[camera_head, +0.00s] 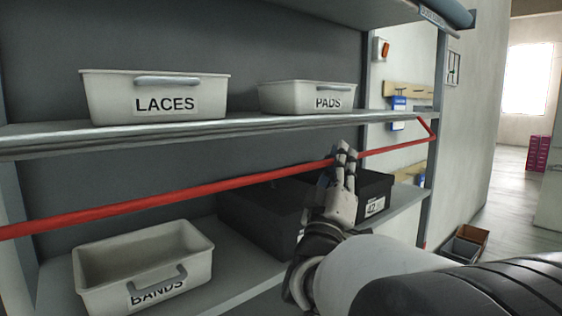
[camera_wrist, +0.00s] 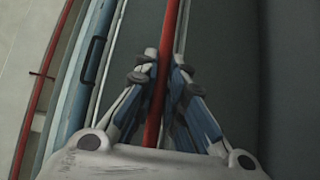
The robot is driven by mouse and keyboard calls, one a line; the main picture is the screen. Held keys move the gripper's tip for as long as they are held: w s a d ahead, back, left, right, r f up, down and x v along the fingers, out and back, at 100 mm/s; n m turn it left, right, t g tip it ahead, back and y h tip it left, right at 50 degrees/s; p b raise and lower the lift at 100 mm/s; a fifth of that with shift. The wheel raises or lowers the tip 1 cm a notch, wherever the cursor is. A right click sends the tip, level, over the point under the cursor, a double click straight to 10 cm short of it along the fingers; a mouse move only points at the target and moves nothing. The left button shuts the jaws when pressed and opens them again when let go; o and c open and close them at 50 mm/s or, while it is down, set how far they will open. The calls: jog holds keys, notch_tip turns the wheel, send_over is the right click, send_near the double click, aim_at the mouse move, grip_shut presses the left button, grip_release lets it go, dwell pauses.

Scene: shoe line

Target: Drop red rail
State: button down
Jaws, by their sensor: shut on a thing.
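The red rail (camera_head: 180,197) is a long thin bar running across the front of the shelf unit. It slopes up from the left edge to a bent end at the right post. My gripper (camera_head: 343,158) is shut on the rail right of its middle. In the wrist view the rail (camera_wrist: 168,50) passes between the two fingers of my gripper (camera_wrist: 163,70). My fingers hide a short stretch of the rail in the head view.
Bins labelled LACES (camera_head: 110,97) and PADS (camera_head: 285,97) stand on the upper shelf (camera_head: 60,140). A BANDS bin (camera_head: 195,245) and dark boxes (camera_head: 262,215) stand on the lower shelf, behind the rail. A brown box (camera_head: 467,240) is on the floor at right.

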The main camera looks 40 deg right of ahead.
jog(key=shift+s+r+n+t+y, duration=0.2)
jog(key=shift+n+t+y, duration=0.15)
jog(key=shift+n, duration=0.25)
jog(key=c, duration=1.6)
grip_release()
jog(key=shift+c, duration=0.2)
jog(key=v, duration=0.7)
jog(key=shift+a, duration=0.15)
jog(key=shift+s+f, duration=0.1)
jog(key=shift+s, duration=0.05)
